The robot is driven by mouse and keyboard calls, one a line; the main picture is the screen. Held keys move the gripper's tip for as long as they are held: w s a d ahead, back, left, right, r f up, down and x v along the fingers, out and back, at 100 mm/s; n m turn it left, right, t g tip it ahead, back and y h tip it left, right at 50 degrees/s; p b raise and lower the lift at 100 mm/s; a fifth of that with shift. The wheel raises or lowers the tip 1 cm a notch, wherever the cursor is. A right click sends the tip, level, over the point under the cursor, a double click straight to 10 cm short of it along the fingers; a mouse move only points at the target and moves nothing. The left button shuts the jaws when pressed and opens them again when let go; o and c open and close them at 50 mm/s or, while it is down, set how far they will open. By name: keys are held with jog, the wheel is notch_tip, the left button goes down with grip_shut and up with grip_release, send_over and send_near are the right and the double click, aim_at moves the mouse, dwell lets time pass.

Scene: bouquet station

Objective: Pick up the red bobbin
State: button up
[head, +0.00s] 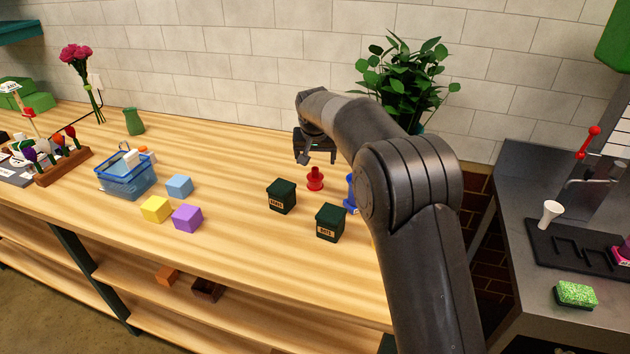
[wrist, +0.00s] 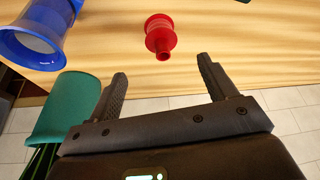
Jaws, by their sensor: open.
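The red bobbin (head: 315,179) stands upright on the wooden table in the head view, behind and between two dark green boxes. In the wrist view the red bobbin (wrist: 160,36) lies beyond the fingertips, roughly centred between them and apart from both. My gripper (head: 311,158) is just above and slightly left of the bobbin in the head view. Its two fingers are spread, open and empty, in the wrist view (wrist: 162,72).
Dark green boxes (head: 281,196) (head: 330,222) stand in front of the bobbin. A blue object (head: 349,193), partly hidden by my arm, is to its right; it shows large in the wrist view (wrist: 34,32), near a green pot (wrist: 65,108). A leafy plant (head: 405,85) stands behind.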

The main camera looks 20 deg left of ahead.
aim_at(315, 174)
jog(key=x, duration=1.1)
jog(key=shift+s+a+f, duration=0.1)
jog(key=shift+s+f, duration=0.05)
jog(key=c, duration=1.1)
